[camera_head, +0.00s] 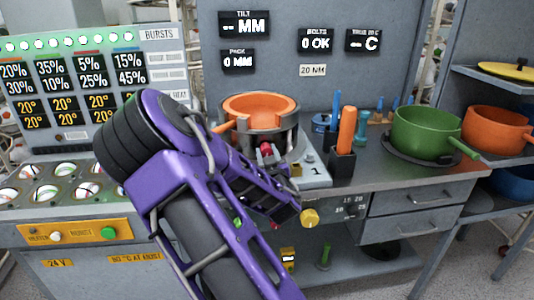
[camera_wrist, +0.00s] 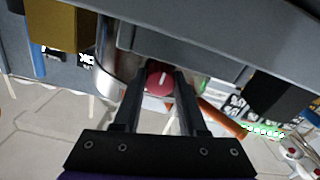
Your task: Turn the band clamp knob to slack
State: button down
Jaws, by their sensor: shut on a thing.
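The band clamp knob (camera_wrist: 159,83) is red with a white pointer line and sits between my fingertips in the wrist view. The line runs close to upright in that picture. My gripper (camera_wrist: 162,76) is shut on the knob, one dark finger on each side. In the head view a bit of red, seemingly the knob (camera_head: 265,148), shows at the front of the press below the orange pot (camera_head: 262,107). My purple arm crosses in front there and hides my fingertips and part of the press. The band itself cannot be made out clearly.
A black holder with an orange-handled tool (camera_head: 346,127) stands right of the press. A green pot (camera_head: 425,132) sits farther right. A yellow dial (camera_head: 310,217) is on the bench front below. The burst panel (camera_head: 90,75) and a tray of balls lie left.

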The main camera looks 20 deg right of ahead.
jog(key=shift+n, duration=0.4)
jog(key=n+b, duration=0.1)
jog(key=n, duration=0.2)
jog(key=shift+n, duration=0.4)
jog(key=n+b, duration=0.1)
jog(key=n, duration=0.3)
jog(key=shift+n, duration=0.3)
jog(key=n, duration=0.4)
jog(key=shift+n+b, duration=0.3)
jog(key=shift+b, duration=0.1)
jog(key=shift+r+n, duration=0.1)
jog(key=shift+n, duration=1.9)
jog(key=shift+c, duration=2.3)
grip_release()
